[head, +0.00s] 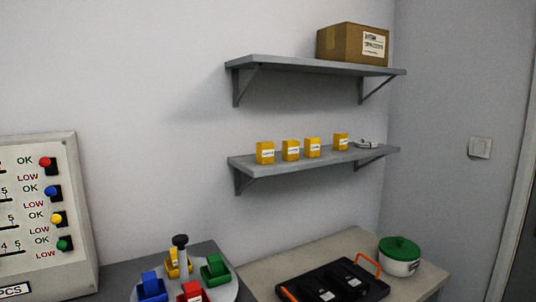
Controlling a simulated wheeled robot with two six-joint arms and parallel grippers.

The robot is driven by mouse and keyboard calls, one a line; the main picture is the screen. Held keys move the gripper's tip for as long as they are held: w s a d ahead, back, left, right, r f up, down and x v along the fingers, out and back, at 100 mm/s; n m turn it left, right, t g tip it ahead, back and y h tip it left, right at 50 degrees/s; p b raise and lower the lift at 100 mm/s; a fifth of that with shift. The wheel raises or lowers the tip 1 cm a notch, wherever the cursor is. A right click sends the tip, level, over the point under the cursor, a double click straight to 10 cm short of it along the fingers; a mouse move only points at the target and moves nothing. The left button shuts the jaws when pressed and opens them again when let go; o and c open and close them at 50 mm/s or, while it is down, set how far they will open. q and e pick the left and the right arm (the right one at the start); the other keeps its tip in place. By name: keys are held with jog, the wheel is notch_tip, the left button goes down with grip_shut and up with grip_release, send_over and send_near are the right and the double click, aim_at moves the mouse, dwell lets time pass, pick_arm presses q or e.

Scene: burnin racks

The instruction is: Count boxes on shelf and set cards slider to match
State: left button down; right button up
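The lower grey shelf (245,165) on the wall carries several small yellow boxes with white labels, standing in a row. The leftmost box is (265,153), and the rightmost box (341,142) stands apart by a wider gap. The upper grey shelf (285,64) holds one large brown cardboard box (345,44) with a white label. A beige slider panel (65,150) is cut off at the left edge. It shows numbered tracks, OK/LOW marks and a "PCS" label, but I cannot make out which row is cards or where its slider stands. Neither of my grippers is in view.
Red, blue, yellow and green knobs line the panel's right side. Below is a round carousel (215,294) with coloured bins around a dark-knobbed post. A black tray (310,272) with orange handles and a white pot with green lid (399,256) sit on the right-hand counter.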

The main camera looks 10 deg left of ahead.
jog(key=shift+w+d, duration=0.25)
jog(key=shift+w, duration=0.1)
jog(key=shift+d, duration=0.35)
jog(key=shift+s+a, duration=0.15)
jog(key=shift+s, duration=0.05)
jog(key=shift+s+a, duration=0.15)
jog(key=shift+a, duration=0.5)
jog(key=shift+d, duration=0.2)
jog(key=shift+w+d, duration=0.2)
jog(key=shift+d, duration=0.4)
